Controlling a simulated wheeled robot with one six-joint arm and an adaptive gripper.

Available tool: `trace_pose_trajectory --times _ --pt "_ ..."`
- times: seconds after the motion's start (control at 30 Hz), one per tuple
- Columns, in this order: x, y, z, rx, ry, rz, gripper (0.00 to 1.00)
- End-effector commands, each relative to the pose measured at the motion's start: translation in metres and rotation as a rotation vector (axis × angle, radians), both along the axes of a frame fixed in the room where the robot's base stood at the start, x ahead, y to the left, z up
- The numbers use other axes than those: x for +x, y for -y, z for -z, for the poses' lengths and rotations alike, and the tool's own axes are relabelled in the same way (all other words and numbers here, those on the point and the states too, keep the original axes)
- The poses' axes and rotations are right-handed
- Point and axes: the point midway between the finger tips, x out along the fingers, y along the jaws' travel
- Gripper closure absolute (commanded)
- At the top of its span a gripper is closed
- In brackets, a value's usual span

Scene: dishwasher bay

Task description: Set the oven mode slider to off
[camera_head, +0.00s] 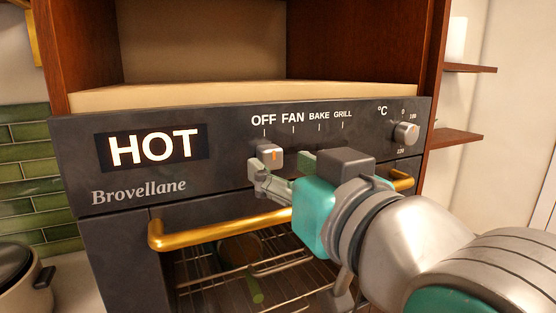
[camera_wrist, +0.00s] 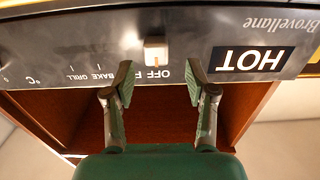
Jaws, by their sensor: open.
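The oven mode slider knob (camera_head: 270,156) is a small light-grey block with an orange mark, on the dark oven panel (camera_head: 225,150). It stands below the OFF label, perhaps slightly toward FAN. In the wrist view the knob (camera_wrist: 155,50) shows upside down beside OFF. My gripper (camera_head: 282,168) is open, just in front of the knob. In the wrist view the two fingertips of my gripper (camera_wrist: 159,70) are spread either side of the knob's line, with a gap between them. Contact with the knob cannot be told. My gripper partly hides the panel right of the knob.
A HOT display (camera_head: 153,149) is on the panel's left. A round temperature dial (camera_head: 406,133) is at its right. A gold door handle (camera_head: 215,232) sticks out below the slider, close under my gripper. A pot (camera_head: 22,280) stands at the lower left.

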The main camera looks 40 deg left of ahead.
Motion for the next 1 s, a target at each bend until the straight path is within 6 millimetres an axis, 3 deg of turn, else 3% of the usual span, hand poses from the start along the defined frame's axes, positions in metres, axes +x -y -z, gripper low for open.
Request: trace_pose_trajectory --times 0.2,0.4,1.0 --pt "-0.016 0.041 -0.001 0.002 0.004 0.004 0.44" --pt "-0.026 0.064 0.000 0.001 0.001 0.001 0.44" --pt "-0.030 0.071 0.001 0.000 -0.001 0.000 0.44"
